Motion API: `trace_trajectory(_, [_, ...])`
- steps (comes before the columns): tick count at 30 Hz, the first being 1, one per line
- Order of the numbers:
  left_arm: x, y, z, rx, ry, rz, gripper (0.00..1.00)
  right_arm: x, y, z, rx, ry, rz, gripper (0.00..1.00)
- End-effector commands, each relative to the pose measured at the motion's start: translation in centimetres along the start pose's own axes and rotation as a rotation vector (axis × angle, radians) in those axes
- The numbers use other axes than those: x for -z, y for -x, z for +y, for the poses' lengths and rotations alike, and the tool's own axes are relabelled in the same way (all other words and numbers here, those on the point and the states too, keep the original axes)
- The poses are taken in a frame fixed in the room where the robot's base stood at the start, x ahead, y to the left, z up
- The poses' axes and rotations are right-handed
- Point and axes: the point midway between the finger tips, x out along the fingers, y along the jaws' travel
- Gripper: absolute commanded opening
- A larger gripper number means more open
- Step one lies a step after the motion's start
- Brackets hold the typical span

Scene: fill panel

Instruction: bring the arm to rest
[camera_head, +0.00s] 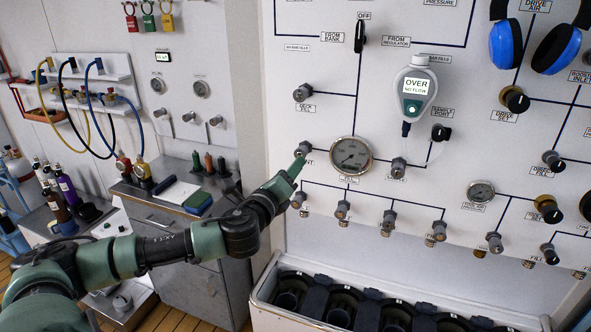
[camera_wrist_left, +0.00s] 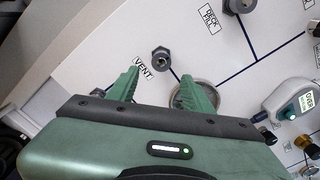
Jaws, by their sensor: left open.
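My left gripper (camera_head: 298,164) reaches in from the left to the white fill panel (camera_head: 300,70), at the vent knob (camera_head: 303,149). In the left wrist view the gripper (camera_wrist_left: 160,92) is open, with its two green fingers apart and nothing between them. The dark vent knob (camera_wrist_left: 162,60) lies just beyond the fingertips, beside the VENT label (camera_wrist_left: 143,69); I cannot tell whether they touch. A round gauge (camera_head: 351,156) is right of the gripper in the head view and is partly hidden by a finger in the wrist view.
Several knobs (camera_head: 343,210) stick out of the panel below and right of the gripper. A white meter reading OVER (camera_head: 415,90) hangs higher. A grey cabinet (camera_head: 190,240) with small items is behind my arm.

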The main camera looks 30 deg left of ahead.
Motion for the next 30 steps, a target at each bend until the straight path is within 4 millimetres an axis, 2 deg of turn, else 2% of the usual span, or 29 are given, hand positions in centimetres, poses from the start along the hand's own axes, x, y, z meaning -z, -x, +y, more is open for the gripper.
trace_trajectory(7, [0.1, -0.1, 0.1, -0.001, 0.002, 0.001, 0.51, 0.0, 0.0, -0.1, 0.001, 0.000, 0.000, 0.36])
trace_trajectory(11, [1.7, -0.8, 2.4, -0.042, 0.056, 0.022, 0.51, 0.0, -0.2, -0.1, 0.001, 0.000, 0.000, 0.36])
trace_trajectory(14, [4.9, -1.8, 6.8, -0.123, 0.160, 0.058, 0.51, 0.0, -0.6, -0.1, 0.001, 0.000, 0.000, 0.36])
trace_trajectory(17, [9.3, -2.2, 12.9, -0.238, 0.304, 0.098, 0.51, -0.1, -0.9, -0.1, 0.001, 0.000, 0.000, 0.36])
trace_trajectory(18, [11.2, -2.0, 15.4, -0.287, 0.362, 0.110, 0.51, -0.1, -1.1, -0.1, 0.001, 0.000, 0.000, 0.36])
trace_trajectory(20, [14.1, -1.5, 19.0, -0.359, 0.450, 0.127, 0.51, -0.1, -1.3, -0.1, 0.001, 0.000, 0.000, 0.36])
trace_trajectory(24, [20.9, 1.3, 26.9, -0.528, 0.640, 0.150, 0.51, -0.1, -1.7, -0.1, 0.001, 0.000, 0.000, 0.36])
trace_trajectory(26, [23.8, 3.0, 30.1, -0.602, 0.718, 0.153, 0.51, -0.1, -1.9, -0.1, 0.001, 0.000, 0.000, 0.36])
trace_trajectory(30, [30.5, 8.4, 36.7, -0.774, 0.887, 0.144, 0.51, -0.2, -2.2, -0.1, 0.001, 0.000, 0.000, 0.36])
